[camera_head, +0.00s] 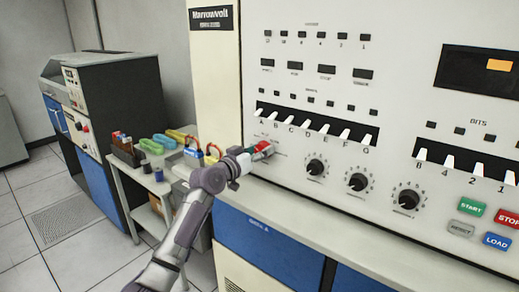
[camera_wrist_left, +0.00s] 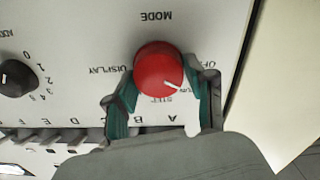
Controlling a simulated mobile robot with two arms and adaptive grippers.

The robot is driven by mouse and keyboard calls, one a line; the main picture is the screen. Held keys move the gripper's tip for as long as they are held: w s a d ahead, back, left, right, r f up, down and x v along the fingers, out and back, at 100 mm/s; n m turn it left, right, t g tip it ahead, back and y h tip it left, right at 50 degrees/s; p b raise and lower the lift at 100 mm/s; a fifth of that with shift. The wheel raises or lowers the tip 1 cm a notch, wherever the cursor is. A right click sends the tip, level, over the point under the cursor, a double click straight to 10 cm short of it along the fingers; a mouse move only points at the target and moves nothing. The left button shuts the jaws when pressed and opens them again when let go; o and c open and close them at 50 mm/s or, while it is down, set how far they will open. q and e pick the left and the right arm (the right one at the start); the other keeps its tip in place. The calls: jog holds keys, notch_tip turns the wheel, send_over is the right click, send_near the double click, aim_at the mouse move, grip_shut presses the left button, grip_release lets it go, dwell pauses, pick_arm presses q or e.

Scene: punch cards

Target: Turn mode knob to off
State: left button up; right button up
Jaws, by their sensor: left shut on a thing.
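The mode knob (camera_wrist_left: 158,66) is red and round with a white pointer line. In the left wrist view its pointer aims down and right, towards the partly covered RUN label. The OFF label (camera_wrist_left: 209,65) is further up on the right, partly hidden by a finger; STEP is below and DISPLAY on the left. My left gripper (camera_wrist_left: 163,88) has its green-padded fingers on both sides of the knob, shut on it. In the head view the left gripper (camera_head: 249,156) reaches the red knob (camera_head: 263,149) at the panel's left end. The right gripper is not in view.
Black knobs (camera_head: 316,167) sit to the right of the mode knob, below a row of white switches (camera_head: 305,124). Coloured buttons (camera_head: 470,206) are at the far right. A small table (camera_head: 150,184) with colourful items stands left of the console.

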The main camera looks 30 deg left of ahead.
pick_arm(q)
jog(key=n+p, duration=0.1)
jog(key=n, duration=0.2)
jog(key=shift+a+r, duration=0.1)
jog(key=shift+n+p, duration=0.85)
jog(key=shift+n, duration=0.75)
jog(key=o, duration=1.1)
jog(key=shift+a, duration=0.1)
jog(key=shift+o, duration=0.2)
